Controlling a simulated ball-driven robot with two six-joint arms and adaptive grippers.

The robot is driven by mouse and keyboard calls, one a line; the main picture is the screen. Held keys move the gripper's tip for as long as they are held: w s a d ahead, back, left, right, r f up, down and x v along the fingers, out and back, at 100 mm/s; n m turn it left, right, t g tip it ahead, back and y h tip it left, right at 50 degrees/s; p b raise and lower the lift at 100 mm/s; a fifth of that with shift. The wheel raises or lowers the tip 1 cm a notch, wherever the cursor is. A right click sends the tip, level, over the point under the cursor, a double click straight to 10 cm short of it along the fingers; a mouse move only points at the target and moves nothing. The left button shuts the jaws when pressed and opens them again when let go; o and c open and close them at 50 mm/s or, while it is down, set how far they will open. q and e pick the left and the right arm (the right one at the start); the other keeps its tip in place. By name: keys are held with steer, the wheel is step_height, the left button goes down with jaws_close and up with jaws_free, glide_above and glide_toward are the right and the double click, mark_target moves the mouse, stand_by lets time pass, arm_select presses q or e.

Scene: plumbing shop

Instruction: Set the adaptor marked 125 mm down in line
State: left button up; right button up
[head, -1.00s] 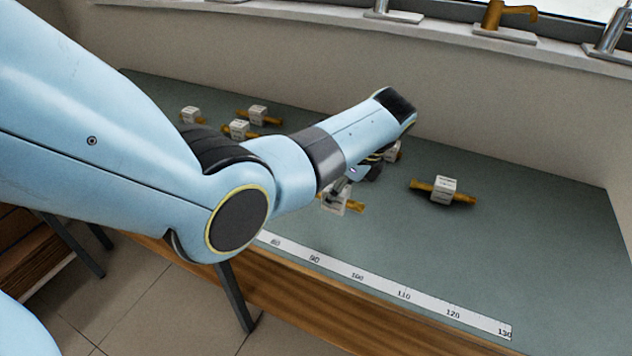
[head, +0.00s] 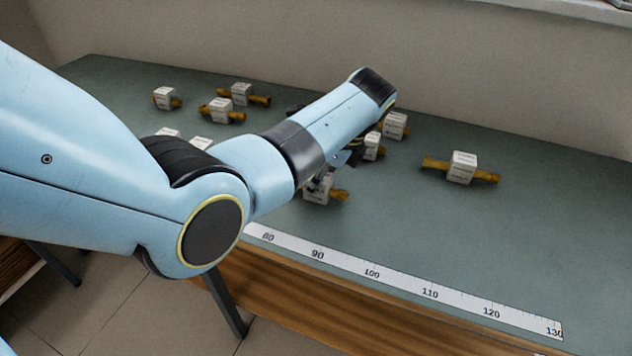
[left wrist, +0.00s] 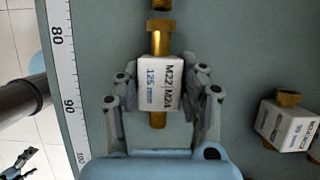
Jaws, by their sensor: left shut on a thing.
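The adaptor marked 125 mm (left wrist: 159,83) is a white block, also lettered M22 / M2A, with brass ends. In the left wrist view it sits between the fingers of my left gripper (left wrist: 160,100), which is shut on it. In the head view my left gripper (head: 322,182) holds the block (head: 316,192) beside the ruler, partly hidden by the arm. I cannot tell whether it touches the bench. A brass end (left wrist: 160,4) of another piece lies just ahead of it, roughly in line. A dark jointed part (left wrist: 20,160), probably my right gripper, shows small at lower left.
A white ruler (head: 400,284) runs along the front edge of the green bench (head: 560,240). Another adaptor (head: 462,167) lies to the right, two (head: 395,125) (head: 372,147) lie behind my gripper, and several stand at back left.

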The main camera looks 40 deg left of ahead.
arm_select(q)
steer(key=o, duration=1)
steer(key=shift+c, duration=0.2)
steer(key=o, duration=0.3)
steer(key=v, duration=1.2)
steer(key=shift+d, duration=0.15)
arm_select(e)
steer(key=shift+s+a, duration=0.2)
steer(key=shift+s, duration=0.05)
